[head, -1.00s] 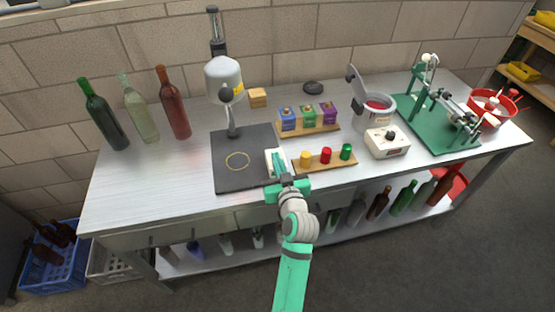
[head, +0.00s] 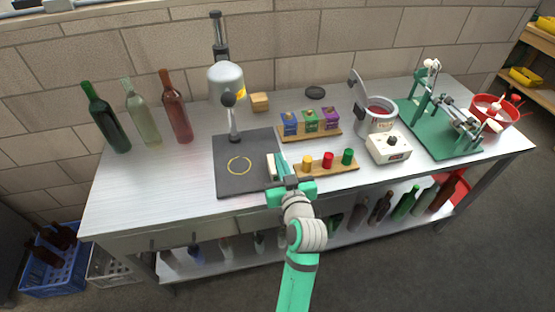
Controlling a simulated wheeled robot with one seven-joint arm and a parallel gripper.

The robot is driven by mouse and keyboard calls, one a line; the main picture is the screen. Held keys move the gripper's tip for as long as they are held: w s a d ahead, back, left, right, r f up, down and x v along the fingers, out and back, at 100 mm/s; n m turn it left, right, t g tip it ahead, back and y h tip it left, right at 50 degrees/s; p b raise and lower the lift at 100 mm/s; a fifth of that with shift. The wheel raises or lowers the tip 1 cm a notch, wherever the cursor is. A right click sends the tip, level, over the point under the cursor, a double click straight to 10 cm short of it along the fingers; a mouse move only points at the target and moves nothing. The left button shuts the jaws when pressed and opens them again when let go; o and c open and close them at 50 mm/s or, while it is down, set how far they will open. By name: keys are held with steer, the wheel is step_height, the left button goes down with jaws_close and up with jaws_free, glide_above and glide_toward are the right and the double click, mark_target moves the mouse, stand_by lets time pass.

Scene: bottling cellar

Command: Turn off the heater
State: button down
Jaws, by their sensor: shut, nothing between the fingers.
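A grey dome-shaped heater head (head: 226,79) with a black knob at its front stands on a post at the back of a dark base plate (head: 232,181) marked with a yellow ring. A small pale box (head: 270,167) sits at the right edge of this plate. My gripper (head: 282,163) is shut and empty, its fingers right beside the box and partly hiding it. I cannot tell whether they touch it. A second device, a grey pot (head: 380,127), has a white control box (head: 382,154) with a black knob in front of it.
A wooden strip (head: 340,169) with yellow, red and green pieces lies just right of my gripper. Behind it is a rack (head: 296,137) with blue, green and purple boxes. Several bottles (head: 178,115) stand at the left. The bench's front left (head: 150,205) is clear.

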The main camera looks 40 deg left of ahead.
steer(key=s+d, duration=0.1)
steer(key=s+d+r, duration=0.1)
steer(key=d, duration=0.1)
steer(key=s+d+r, duration=0.1)
steer(key=shift+s+d+r, duration=0.1)
steer(key=shift+s+d, duration=0.05)
steer(key=shift+s, duration=0.1)
steer(key=shift+d, duration=0.1)
stand_by(0.3)
steer(key=s+d+f+m+t+h, duration=0.2)
steer(key=s+d+f+m+h, duration=0.25)
steer(key=d+f, duration=0.4)
steer(key=s+d+f+m+t+h, duration=0.2)
steer(key=s+d+f+m+h, duration=0.2)
steer(key=s+d+f, duration=0.45)
steer(key=s+d+r+h, duration=0.1)
steer(key=s+d+h, duration=0.1)
steer(key=s+d, duration=0.3)
steer(key=s+d+r+m+h, duration=0.1)
steer(key=s+d, duration=0.5)
steer(key=s, duration=0.6)
steer(key=shift+d+t+h, duration=0.3)
steer(key=shift+t+h, duration=0.1)
steer(key=shift+h, duration=0.25)
